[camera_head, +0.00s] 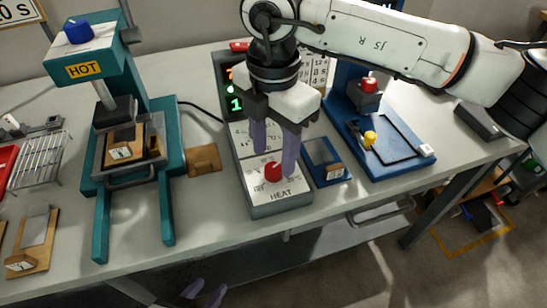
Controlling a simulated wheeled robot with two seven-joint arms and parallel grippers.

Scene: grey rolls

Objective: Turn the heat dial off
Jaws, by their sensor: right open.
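The red heat dial (273,170) stands on the sloped white panel of a grey control box (284,208), above the printed word HEAT. My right gripper (273,165) comes down from above with its two purple fingers apart. In the picture the fingertips lie on either side of the dial's upper part. I cannot tell whether they touch it. The gripper hides part of the panel behind the dial. My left gripper (205,292) shows only at the bottom edge, low in front of the table, with purple fingertips in shadow.
A teal press marked HOT (84,69) stands left of the control box, with a small brown block (204,160) between them. A blue tray (325,162) sits close on the right. A blue fixture with a yellow knob (370,138) stands farther right. The table's front edge is near.

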